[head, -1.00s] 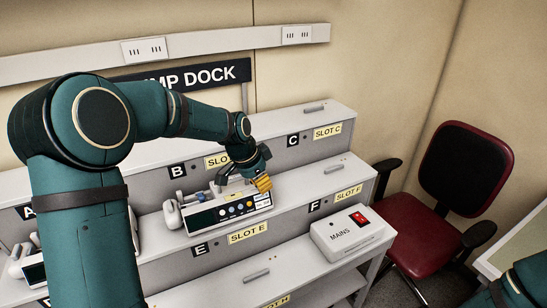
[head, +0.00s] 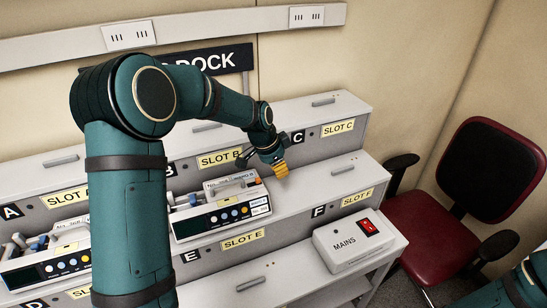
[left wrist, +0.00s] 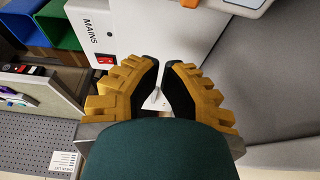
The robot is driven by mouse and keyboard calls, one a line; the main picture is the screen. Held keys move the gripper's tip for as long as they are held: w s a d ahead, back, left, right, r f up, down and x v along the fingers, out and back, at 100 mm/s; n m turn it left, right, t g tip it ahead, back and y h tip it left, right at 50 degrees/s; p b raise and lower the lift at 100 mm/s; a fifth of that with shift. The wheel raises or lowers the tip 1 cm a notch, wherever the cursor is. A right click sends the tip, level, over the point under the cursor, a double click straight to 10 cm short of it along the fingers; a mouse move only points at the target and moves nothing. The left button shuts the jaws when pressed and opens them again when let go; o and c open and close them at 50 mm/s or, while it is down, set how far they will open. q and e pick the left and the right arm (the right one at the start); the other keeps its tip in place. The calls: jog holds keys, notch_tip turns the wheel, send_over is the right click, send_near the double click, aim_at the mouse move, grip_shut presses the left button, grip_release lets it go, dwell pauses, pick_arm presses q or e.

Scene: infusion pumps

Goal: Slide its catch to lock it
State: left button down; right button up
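A white infusion pump (head: 222,214) with a dark screen and coloured buttons sits on the middle tier at SLOT E (head: 243,241). Grey bar-shaped pieces, perhaps catches, lie on the tiers, such as at SLOT F (head: 343,170) and SLOT C (head: 323,102); I cannot tell which is the pump's own. My left gripper (head: 281,170) is just right of the pump's back right corner, apart from it. In the left wrist view its yellow-backed fingers (left wrist: 163,66) have a narrow gap, with a small pale piece showing between them. My right gripper is out of view.
A white MAINS box (head: 352,240) with a red switch stands at the right end; it also shows in the left wrist view (left wrist: 122,38). Another pump (head: 45,262) is at far left. A red chair (head: 450,215) stands right.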

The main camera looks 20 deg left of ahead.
aim_at(258, 180)
pick_arm(q)
jog(key=shift+x, duration=1)
jog(key=s+a, duration=0.2)
jog(key=s, duration=0.1)
jog(key=shift+a+r, duration=0.25)
jog(key=shift+a, duration=0.1)
jog(key=shift+f, duration=0.1)
